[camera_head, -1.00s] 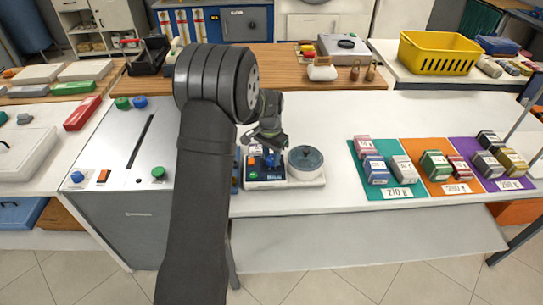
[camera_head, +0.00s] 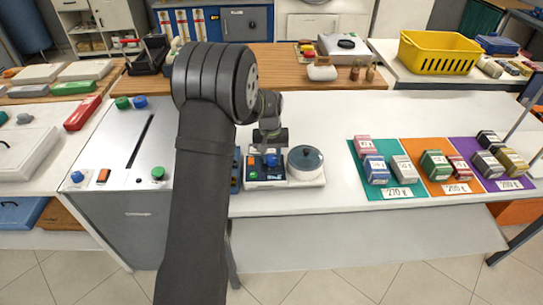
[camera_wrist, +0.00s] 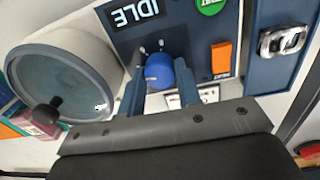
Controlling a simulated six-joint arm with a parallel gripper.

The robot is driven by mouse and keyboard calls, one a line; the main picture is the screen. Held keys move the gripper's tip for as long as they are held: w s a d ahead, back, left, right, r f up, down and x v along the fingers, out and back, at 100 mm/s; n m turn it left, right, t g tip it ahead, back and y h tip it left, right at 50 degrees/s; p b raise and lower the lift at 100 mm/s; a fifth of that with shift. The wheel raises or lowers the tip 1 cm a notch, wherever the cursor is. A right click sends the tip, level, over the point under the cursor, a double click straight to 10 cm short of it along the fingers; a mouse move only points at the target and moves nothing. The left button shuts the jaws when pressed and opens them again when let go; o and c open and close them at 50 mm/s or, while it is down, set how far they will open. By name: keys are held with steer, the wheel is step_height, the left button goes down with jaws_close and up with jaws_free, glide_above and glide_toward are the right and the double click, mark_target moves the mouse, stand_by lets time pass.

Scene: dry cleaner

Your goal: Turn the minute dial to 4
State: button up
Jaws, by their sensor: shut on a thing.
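The small machine (camera_head: 298,182) on the white counter has a round blue dial (camera_wrist: 158,70) on its dark panel. The dial shows in the wrist view below a display (camera_wrist: 134,14) reading "IDLE". My gripper (camera_wrist: 160,84) is shut on the blue dial, one finger on each side of it. In the head view my gripper (camera_head: 269,146) stands over the machine's panel and hides part of it. A white label under the dial is mostly hidden by the fingers, and I cannot read the dial's setting.
On the panel, an orange switch (camera_wrist: 221,58) and a green button (camera_wrist: 212,5) sit right of the dial. A round lidded drum (camera_head: 306,162) stands beside the panel. Coloured mats with small boxes lie to the right (camera_head: 436,185). Counter between is clear.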

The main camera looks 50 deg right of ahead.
mark_target(270, 158)
steer(key=shift+n, duration=0.3)
stand_by(0.4)
steer(key=o, duration=1)
steer(key=shift+r, duration=0.1)
steer(key=r, duration=1.7)
steer(key=shift+w+a+r, duration=0.15)
steer(key=shift+w+a, duration=0.05)
steer(key=f, duration=1.7)
steer(key=shift+s+d+f, duration=0.2)
steer(key=shift+d+f, duration=0.05)
steer(key=shift+r, duration=0.15)
